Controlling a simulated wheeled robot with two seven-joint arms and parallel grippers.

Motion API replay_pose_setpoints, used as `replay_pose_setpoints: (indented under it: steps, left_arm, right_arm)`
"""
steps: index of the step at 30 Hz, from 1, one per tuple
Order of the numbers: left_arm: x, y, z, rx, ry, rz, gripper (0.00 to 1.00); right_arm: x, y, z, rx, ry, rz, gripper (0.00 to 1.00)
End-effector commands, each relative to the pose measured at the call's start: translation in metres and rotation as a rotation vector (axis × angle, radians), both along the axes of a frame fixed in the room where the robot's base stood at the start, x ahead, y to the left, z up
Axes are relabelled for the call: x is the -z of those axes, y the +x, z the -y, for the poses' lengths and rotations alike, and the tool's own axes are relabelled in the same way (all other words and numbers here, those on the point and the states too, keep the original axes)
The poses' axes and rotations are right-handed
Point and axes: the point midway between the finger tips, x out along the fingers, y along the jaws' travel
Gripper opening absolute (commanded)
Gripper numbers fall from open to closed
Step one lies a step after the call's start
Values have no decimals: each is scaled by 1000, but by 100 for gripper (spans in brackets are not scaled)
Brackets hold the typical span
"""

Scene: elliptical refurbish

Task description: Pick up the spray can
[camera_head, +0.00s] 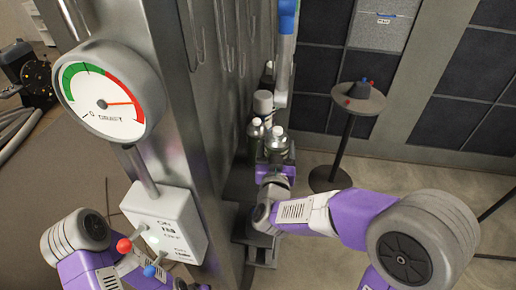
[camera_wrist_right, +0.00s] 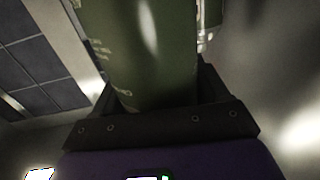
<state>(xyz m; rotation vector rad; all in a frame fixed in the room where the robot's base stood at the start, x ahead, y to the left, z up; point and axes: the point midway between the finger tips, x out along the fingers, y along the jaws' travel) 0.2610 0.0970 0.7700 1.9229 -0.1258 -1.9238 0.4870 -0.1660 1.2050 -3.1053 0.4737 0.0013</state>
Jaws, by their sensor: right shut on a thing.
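A dark green spray can (camera_wrist_right: 140,50) with pale lettering fills the upper middle of the right wrist view. My right gripper (camera_wrist_right: 157,92) is shut on it, with a dark finger on each side; the can's top is outside this view. In the head view, my right gripper (camera_head: 275,168) is at the column's right side, at a can with a silver top (camera_head: 277,138); its fingers are hard to make out. A similar can (camera_head: 255,130) stands just left of it and a pale one (camera_head: 263,103) behind. My left arm shows at lower left, its gripper out of view.
A metal column (camera_head: 205,130) stands close left of the cans, carrying a round gauge (camera_head: 108,95) and a white switch box (camera_head: 165,222). A small round stand (camera_head: 358,98) is at the right. Open floor lies around the stand.

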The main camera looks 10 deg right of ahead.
Motion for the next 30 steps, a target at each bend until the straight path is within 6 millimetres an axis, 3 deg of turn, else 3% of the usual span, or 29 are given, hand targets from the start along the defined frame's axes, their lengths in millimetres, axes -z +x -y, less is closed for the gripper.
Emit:
replay_pose_setpoints:
  steps: [3,10,21,30]
  left_arm:
    - [1,0,0,0,0,0,33]
    - [3,0,0,0,0,0,33]
    - [25,0,0,0,0,0,33]
    - [27,0,0,0,0,0,33]
  right_arm:
    - [-1,-12,30,6,4,2,37]
    - [-1,-33,80,6,4,5,37]
    - [0,-48,116,2,2,5,37]
    - [-1,-52,125,-1,-1,3,37]
